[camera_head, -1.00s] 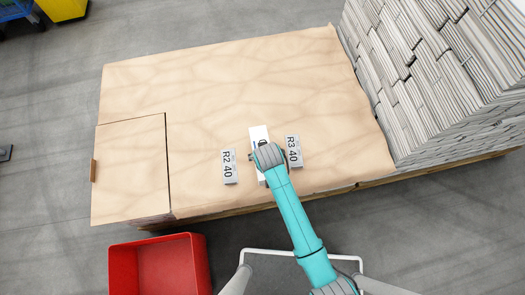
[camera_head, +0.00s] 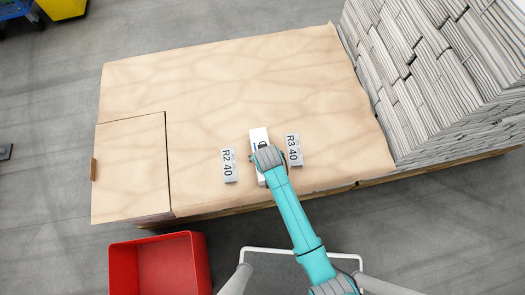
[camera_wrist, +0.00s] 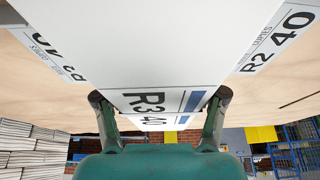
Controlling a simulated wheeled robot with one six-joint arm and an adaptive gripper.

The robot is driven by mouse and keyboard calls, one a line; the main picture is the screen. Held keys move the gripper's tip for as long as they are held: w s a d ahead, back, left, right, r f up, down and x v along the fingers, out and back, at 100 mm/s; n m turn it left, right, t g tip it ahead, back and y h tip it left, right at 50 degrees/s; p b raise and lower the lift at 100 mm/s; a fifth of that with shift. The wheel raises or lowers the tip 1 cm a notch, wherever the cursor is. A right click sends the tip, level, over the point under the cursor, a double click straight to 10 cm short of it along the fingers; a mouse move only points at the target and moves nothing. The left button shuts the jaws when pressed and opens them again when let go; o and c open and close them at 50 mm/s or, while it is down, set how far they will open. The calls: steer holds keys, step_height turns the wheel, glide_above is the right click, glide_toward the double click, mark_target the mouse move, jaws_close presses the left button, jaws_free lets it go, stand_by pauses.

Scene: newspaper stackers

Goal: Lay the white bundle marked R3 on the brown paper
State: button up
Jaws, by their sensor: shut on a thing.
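The white bundle marked R3 (camera_wrist: 160,40) has a white face and a blue stripe beside its label. It also shows in the head view (camera_head: 258,134), between two grey bundles. My gripper (camera_wrist: 160,98) is shut on it, one finger at each side of the labelled end; in the head view my gripper (camera_head: 267,158) covers its near part. The brown paper (camera_head: 220,90) lies below it. I cannot tell whether the bundle touches the paper.
Tall newspaper stacks (camera_head: 430,80) stand at the right. A red bin (camera_head: 158,265) is at the near left. The paper's far part is clear.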

steer(key=shift+w+f, duration=0.1)
steer(key=shift+f, duration=0.4)
stand_by(0.3)
steer(key=o, duration=1.7)
steer(key=shift+o, duration=1)
steer(key=shift+f, duration=0.1)
steer(key=v, duration=1.2)
